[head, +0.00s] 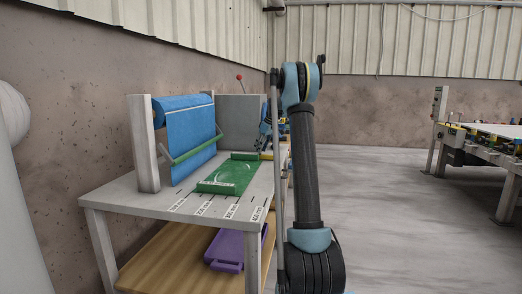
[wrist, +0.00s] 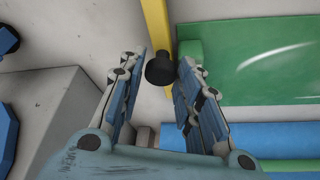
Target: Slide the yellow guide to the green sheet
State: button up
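The yellow guide (wrist: 154,24) is a narrow bar in the wrist view, with a black knob (wrist: 160,71) on it. The green sheet (wrist: 262,72) lies just right of the guide there, with a green block at its near edge; a narrow gap seems to separate guide and sheet. My gripper (wrist: 163,60) is open, its fingers on either side of the knob; contact cannot be told. In the head view the green sheet (head: 238,173) lies on the table, and a bit of the yellow guide (head: 267,155) shows behind it. My arm partly hides this area.
The grey table (head: 150,202) bears length marks along its front. A blue roll (head: 185,135) hangs on posts at the left, and a grey panel (head: 240,122) stands behind. A purple crate (head: 224,249) sits on the lower shelf. Open floor (head: 385,200) lies to the right.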

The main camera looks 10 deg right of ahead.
jog(key=shift+o, duration=0.4)
jog(key=shift+r, duration=0.1)
jog(key=v, duration=1.1)
jog(key=shift+s+d+r, duration=0.15)
jog(key=shift+s+r, duration=0.05)
jog(key=shift+r, duration=0.1)
jog(key=shift+s, duration=0.1)
jog(key=s+a+f+m+h, duration=0.1)
jog(key=s+f+m, duration=0.15)
jog(key=s, duration=1.45)
jog(key=s+a+f+m+h, duration=0.1)
jog(key=s+a+f+m, duration=0.15)
jog(key=s, duration=1.45)
jog(key=s+d+f+m, duration=0.1)
jog(key=s+f+m, duration=0.1)
jog(key=s+f, duration=0.8)
jog(key=s+d+f+m+h, duration=0.1)
jog(key=s+f+m, duration=0.1)
jog(key=s+f, duration=0.9)
jog(key=s, duration=0.6)
jog(key=shift+s+d+f+m+g, duration=0.15)
jog(key=shift+s+f+m+g, duration=0.15)
jog(key=shift+m, duration=0.1)
